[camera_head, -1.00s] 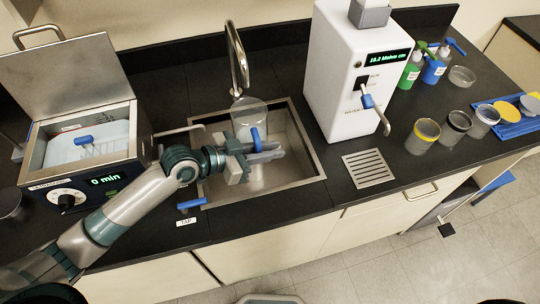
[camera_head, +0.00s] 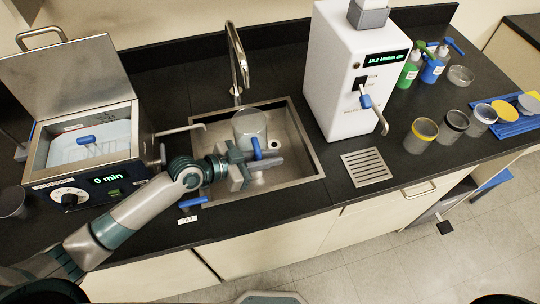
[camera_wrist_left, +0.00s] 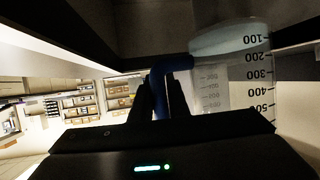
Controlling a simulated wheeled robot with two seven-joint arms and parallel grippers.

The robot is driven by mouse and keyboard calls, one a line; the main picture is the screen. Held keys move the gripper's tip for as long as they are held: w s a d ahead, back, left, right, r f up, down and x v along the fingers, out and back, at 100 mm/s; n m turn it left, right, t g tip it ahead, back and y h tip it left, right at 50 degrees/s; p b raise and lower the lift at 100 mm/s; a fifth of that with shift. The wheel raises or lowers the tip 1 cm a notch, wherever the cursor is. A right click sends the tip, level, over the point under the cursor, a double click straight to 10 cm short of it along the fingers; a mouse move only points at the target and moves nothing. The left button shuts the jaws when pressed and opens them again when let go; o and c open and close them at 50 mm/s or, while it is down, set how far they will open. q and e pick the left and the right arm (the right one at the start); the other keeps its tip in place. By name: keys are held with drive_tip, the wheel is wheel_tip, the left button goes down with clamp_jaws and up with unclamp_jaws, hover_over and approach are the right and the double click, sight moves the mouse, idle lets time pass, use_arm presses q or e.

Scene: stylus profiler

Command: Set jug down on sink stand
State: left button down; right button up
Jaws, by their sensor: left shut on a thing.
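A clear jug (camera_head: 249,127) with a blue handle (camera_head: 256,149) is over the steel sink (camera_head: 306,160), at its left middle. My left gripper (camera_head: 268,161) is shut on the handle, at the near side of the jug. The jug (camera_wrist_left: 232,75) looks roughly upright; its dark scale marks face the left wrist view, where the handle is between the fingers (camera_wrist_left: 160,95). I cannot make out a separate stand in the sink, nor whether the jug's base touches anything; the gripper hides the area below. My right gripper is not in view.
A curved tap (camera_head: 238,60) rises behind the sink. A white dispenser (camera_head: 352,75) stands to the right, with a steel grate (camera_head: 367,167) before it. An open-lidded bath (camera_head: 85,140) is at the left. Several jars and bottles stand at the far right.

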use_arm(q)
drive_tip(key=shift+f, duration=0.1)
drive_tip(key=c, duration=1.7)
unclamp_jaws()
drive_tip(key=shift+r, duration=0.2)
drive_tip(key=shift+b+v, duration=2.05)
drive_tip(key=shift+v, duration=3.95)
drive_tip(key=shift+f, duration=0.1)
